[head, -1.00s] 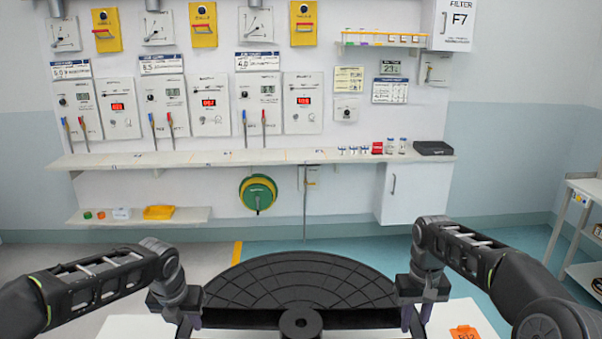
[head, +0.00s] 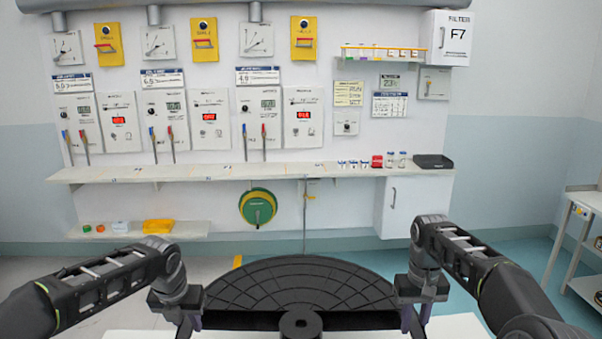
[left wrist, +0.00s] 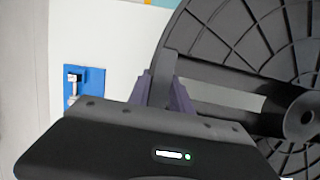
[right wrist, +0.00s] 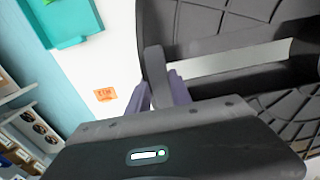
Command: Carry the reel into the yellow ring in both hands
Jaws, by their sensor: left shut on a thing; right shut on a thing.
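The reel is a large black ribbed disc (head: 300,279) with a round hub at its near edge. Both hands hold it in front of me, above a white surface (head: 462,326). My left gripper (head: 187,322) is shut on the reel's left side; the left wrist view shows the purple fingers (left wrist: 165,92) on a bar of it. My right gripper (head: 413,320) is shut on the right side, with its fingers (right wrist: 166,90) on a matching bar.
A long wall shelf (head: 220,173) runs ahead under panels. A lower shelf (head: 190,230) and a white cabinet (head: 402,207) sit beneath it. A green disc with a yellow rim (head: 258,207) hangs on the wall. A rack (head: 585,200) stands at right. The floor between looks clear.

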